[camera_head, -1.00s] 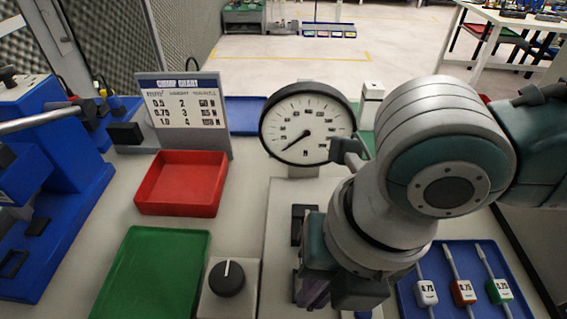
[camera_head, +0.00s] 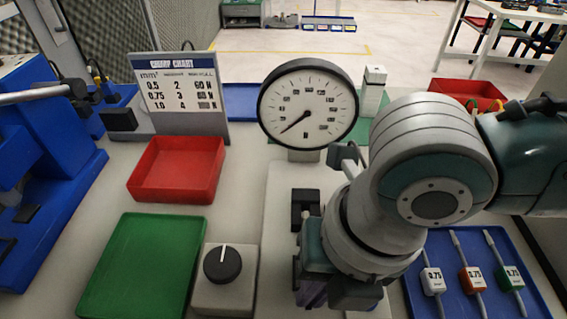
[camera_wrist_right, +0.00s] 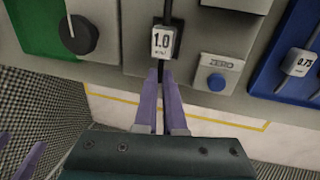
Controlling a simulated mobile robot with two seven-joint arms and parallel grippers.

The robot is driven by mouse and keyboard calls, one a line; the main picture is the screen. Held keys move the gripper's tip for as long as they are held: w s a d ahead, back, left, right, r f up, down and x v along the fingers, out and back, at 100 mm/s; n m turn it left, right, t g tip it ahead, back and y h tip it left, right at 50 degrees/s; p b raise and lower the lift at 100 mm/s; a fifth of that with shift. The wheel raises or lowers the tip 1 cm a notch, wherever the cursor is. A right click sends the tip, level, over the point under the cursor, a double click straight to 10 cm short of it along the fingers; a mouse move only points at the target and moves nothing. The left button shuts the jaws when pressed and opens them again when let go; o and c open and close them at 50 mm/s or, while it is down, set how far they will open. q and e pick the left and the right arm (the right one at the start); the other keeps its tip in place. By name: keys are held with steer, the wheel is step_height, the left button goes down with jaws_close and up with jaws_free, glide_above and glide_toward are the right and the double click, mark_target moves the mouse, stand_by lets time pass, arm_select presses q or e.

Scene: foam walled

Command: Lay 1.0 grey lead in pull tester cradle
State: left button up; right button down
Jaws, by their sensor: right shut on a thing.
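My right gripper (camera_wrist_right: 164,100) is shut on the 1.0 grey lead, just below its white tag (camera_wrist_right: 163,42) in the right wrist view. Above the tag, the lead's dark upper part runs to the tester's front face. In the head view this gripper (camera_head: 318,285) is over the near end of the pull tester, and its own wrist hides the lead. The tester's black cradle block (camera_head: 305,203) shows just beyond it, below the round gauge (camera_head: 307,104). Whether the lead lies in the cradle is hidden. Two purple fingertips, apart, show at the wrist view's lower left, apparently my left gripper (camera_wrist_right: 20,158).
A blue tray (camera_head: 415,296) with several 0.75 leads is at right. A knob box (camera_head: 222,292), green tray (camera_head: 150,265) and red tray (camera_head: 178,170) are at left. A blue ZERO button (camera_wrist_right: 217,82) sits beside the lead. A crimp chart (camera_head: 180,95) stands behind.

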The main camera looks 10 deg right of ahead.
steer(key=shift+f+b, duration=0.5)
steer(key=shift+f, duration=0.25)
steer(key=c, duration=0.9)
jaws_free()
steer(key=shift+r, duration=0.1)
steer(key=p+v, duration=0.1)
steer(key=v, duration=0.9)
steer(key=shift+a, duration=0.15)
